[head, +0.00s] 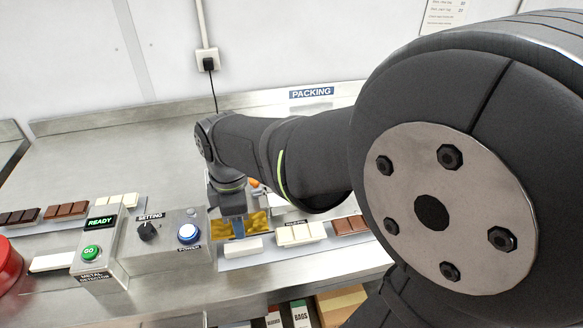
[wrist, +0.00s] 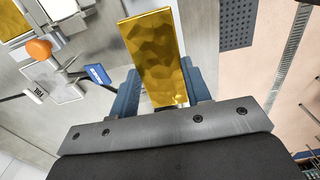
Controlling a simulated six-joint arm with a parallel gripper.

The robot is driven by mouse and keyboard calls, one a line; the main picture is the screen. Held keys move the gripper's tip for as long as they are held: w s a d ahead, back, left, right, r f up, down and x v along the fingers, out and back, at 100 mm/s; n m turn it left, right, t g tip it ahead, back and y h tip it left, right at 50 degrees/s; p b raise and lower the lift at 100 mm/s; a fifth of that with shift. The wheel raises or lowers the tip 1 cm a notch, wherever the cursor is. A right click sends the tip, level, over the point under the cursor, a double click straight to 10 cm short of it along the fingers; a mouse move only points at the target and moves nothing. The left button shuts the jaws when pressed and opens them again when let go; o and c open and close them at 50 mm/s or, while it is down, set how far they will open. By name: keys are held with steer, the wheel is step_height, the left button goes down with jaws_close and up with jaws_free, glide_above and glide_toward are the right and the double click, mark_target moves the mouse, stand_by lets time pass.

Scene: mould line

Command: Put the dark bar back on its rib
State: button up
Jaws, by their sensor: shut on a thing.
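My gripper (head: 237,226) is shut on a gold, faceted foil-like bar (wrist: 152,50). In the wrist view the bar stands between the blue fingers and sticks out beyond them. In the head view the gold bar (head: 258,222) shows behind the fingers, above a bare white rib (head: 242,248); I cannot tell whether they touch. A dark brown bar (head: 18,217) lies at the far left of the left row. No dark surface shows on the held bar.
Brown (head: 66,210) and white bars (head: 117,200) lie in the left row. A white bar (head: 300,234) and a brown bar (head: 351,225) lie right of my gripper. The metal detector box (head: 100,245) and the control box (head: 165,240) stand close on the left. The back counter is clear.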

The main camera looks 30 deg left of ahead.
mark_target(243, 245)
steer(key=shift+f, duration=3.1)
steer(key=shift+f, duration=0.25)
steer(key=o, duration=1.1)
steer(key=shift+o, duration=0.2)
step_height(243, 245, up, 18)
steer(key=shift+f, duration=0.25)
steer(key=shift+f, duration=0.15)
